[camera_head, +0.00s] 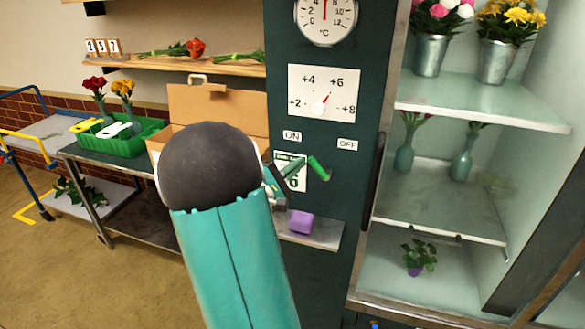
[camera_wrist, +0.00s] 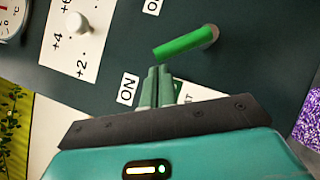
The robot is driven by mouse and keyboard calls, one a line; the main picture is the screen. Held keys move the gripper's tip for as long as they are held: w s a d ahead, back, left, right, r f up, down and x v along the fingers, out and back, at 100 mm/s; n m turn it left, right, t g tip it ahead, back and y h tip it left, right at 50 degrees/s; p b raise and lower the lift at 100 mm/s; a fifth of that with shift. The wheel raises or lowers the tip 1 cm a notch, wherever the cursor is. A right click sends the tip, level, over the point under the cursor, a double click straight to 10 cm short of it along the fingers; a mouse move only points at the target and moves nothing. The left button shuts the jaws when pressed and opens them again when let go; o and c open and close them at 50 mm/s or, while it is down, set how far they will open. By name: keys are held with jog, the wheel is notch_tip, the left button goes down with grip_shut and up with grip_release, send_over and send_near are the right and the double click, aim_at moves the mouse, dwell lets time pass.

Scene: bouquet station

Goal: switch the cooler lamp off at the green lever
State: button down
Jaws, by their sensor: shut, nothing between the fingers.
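The green lever (camera_head: 319,168) sits on the dark cooler panel, below and between the ON label (camera_head: 292,136) and the OFF label (camera_head: 347,144). Its free end tilts up and left, toward ON. In the wrist view the lever (camera_wrist: 183,44) runs from its pivot at right to its free end near my fingertips. My gripper (camera_wrist: 157,72) is shut and empty, its tips just beside that free end on the ON side; I cannot tell if they touch. In the head view my gripper (camera_head: 299,164) is partly hidden by my arm. The lamp itself is not visible.
A dial (camera_head: 324,90) is above the labels, with a paper notice (camera_head: 289,172) behind my fingers. A purple block (camera_head: 300,222) lies on a small ledge below. The open cooler (camera_head: 480,105) with flower vases stands right. A cardboard box (camera_head: 218,106) and green tray (camera_head: 120,145) are left.

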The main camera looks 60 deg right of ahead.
jog(key=shift+s+r+m+y, duration=0.15)
jog(key=shift+r+m+y, duration=0.2)
jog(key=shift+m, duration=0.25)
jog(key=s+r+m+t+y, duration=0.2)
jog(key=s+m+y, duration=0.1)
jog(key=s+m, duration=0.1)
jog(key=s+d+r+m+t+y, duration=0.1)
jog(key=s+m+t+y, duration=0.1)
jog(key=s+m, duration=0.3)
jog(key=shift+s+d+r+m+y, duration=0.25)
jog(key=shift+r+m+y, duration=0.15)
jog(key=shift+m+y, duration=0.4)
jog(key=shift+s, duration=0.15)
dwell(0.6)
jog(key=w+d+r+v, duration=0.1)
jog(key=r+v, duration=0.1)
jog(key=v, duration=1.1)
jog(key=shift+d, duration=0.2)
